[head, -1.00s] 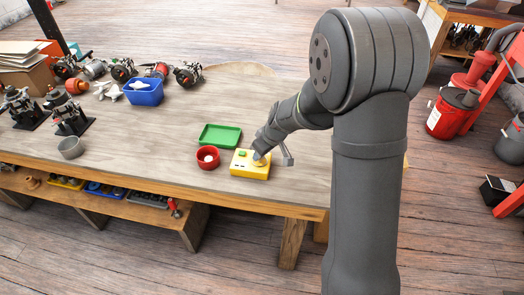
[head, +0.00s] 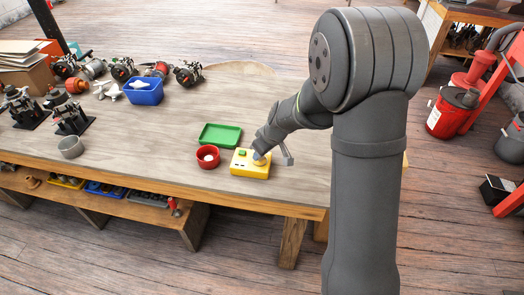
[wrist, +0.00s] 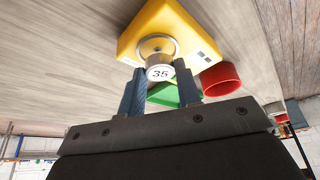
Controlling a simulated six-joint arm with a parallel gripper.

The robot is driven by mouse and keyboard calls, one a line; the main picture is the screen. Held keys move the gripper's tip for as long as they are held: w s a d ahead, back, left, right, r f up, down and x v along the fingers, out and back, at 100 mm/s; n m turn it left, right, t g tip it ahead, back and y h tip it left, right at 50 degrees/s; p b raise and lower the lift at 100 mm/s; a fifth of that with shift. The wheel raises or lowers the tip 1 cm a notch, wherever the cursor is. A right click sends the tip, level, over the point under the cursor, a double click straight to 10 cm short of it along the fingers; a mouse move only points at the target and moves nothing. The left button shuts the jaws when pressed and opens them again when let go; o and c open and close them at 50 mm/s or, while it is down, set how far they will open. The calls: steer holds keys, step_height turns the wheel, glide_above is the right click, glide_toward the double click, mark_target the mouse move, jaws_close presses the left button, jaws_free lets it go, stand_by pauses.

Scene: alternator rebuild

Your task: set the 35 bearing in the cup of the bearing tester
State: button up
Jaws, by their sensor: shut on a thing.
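The 35 bearing (wrist: 159,73) is a small pale round part with a "35" label, seen in the wrist view between my fingers. My gripper (wrist: 158,85) is shut on it. The bearing tester (head: 245,163) is a yellow box near the table's front edge; it also shows in the wrist view (wrist: 140,32). The bearing is at the tester's round metal cup (wrist: 157,44). I cannot tell whether it is seated in it. In the head view my gripper (head: 259,157) is over the tester's right part, and the bearing is hidden.
A red bowl (head: 207,162) with a pale thing in it stands just left of the tester. A green tray (head: 220,136) lies behind. A grey cup (head: 70,148), a blue bin (head: 144,94) and several alternators are further left. The table between is clear.

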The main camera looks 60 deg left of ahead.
steer(key=shift+f, duration=0.15)
steer(key=shift+f, duration=0.75)
stand_by(0.7)
steer(key=o, duration=1.1)
steer(key=shift+c, duration=0.2)
steer(key=shift+r, duration=3.95)
